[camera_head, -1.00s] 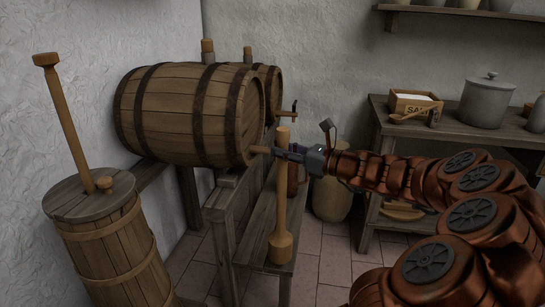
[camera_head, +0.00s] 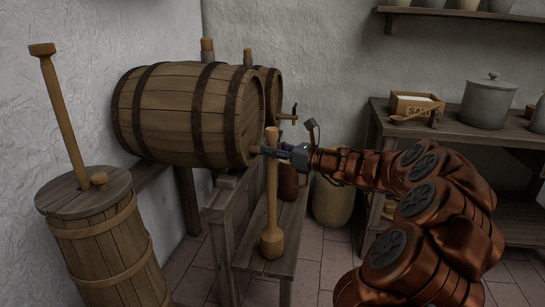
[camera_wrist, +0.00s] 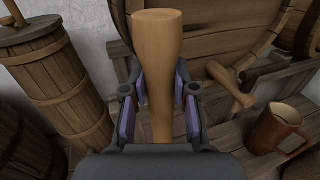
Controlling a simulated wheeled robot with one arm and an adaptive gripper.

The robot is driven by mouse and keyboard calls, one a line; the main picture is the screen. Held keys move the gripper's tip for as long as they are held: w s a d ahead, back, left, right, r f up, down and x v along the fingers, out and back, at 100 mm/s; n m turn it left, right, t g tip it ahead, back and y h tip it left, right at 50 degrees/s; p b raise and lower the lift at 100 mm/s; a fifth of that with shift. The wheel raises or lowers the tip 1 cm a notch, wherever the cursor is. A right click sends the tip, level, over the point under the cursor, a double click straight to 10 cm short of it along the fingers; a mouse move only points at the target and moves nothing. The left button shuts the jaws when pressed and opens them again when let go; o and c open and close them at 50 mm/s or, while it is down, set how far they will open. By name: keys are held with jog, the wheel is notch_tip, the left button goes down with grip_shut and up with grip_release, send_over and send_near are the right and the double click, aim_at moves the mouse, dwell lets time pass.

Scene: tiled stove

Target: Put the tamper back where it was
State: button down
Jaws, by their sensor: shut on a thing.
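The tamper (camera_head: 271,200) is a pale wooden rod with a bulbous lower end. It is upright in front of the barrel. My gripper (camera_head: 271,151) is shut on its upper part from the right.
A big barrel (camera_head: 180,112) lies on a wooden stand just behind the tamper. A reddish-brown mug (camera_wrist: 275,128) is on the bench close by. A churn (camera_head: 97,235) with an upright handle stands at left. A table (camera_head: 385,112) at right holds a salt box and a pot.

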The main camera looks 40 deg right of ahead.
jog(key=shift+f, duration=0.45)
jog(key=c, duration=0.9)
grip_release()
jog(key=shift+f, duration=0.1)
jog(key=p+v, duration=0.3)
jog(key=v, duration=0.9)
jog(key=shift+p, duration=0.35)
